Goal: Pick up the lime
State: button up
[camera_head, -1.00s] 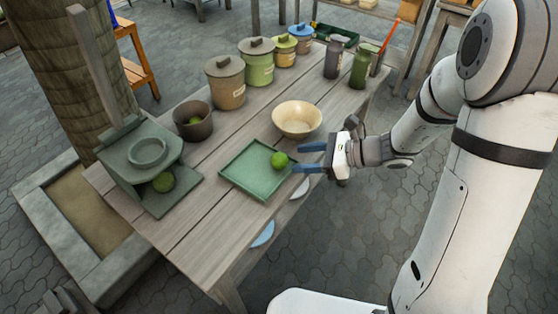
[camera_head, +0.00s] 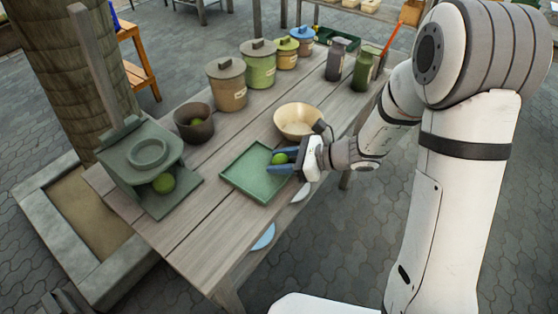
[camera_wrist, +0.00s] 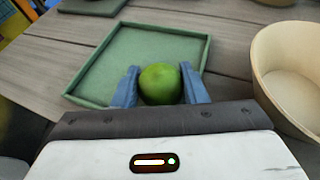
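A round green lime (camera_head: 280,158) is at the right side of the square green tray (camera_head: 246,188) on the wooden table. My gripper (camera_head: 281,160) reaches in from the right, with one blue finger on each side of the lime. In the wrist view the lime (camera_wrist: 160,84) sits between the two fingers (camera_wrist: 161,88), over the tray (camera_wrist: 90,75). Both fingers look close against its sides. I cannot tell whether they press on it. The lime's near side is hidden by the gripper body.
A cream bowl (camera_head: 297,118) stands just behind my gripper. A dark cup (camera_head: 194,125) also holds green fruit. Lidded jars (camera_head: 227,84) line the back.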

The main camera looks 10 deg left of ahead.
aim_at(281, 156)
jog(key=c, duration=0.4)
notch_tip(281, 156, up, 10)
jog(key=shift+f+p, duration=0.15)
jog(key=shift+p, duration=0.9)
jog(key=shift+w+d+r, duration=0.15)
jog(key=shift+w+r, duration=0.1)
jog(key=shift+r, duration=0.15)
jog(key=w+d+r+m+t+h+p, duration=0.35)
jog(key=w+d+m+t+p, duration=0.45)
jog(key=w+d, duration=0.4)
jog(key=w+d+m+t+h+p, duration=0.2)
jog(key=d+m+t+h, duration=0.2)
jog(key=d, duration=1.1)
jog(key=m+h, duration=0.2)
jog(key=shift+w+m+t, duration=0.2)
jog(key=shift+m+t, duration=0.1)
jog(key=shift+t, duration=0.1)
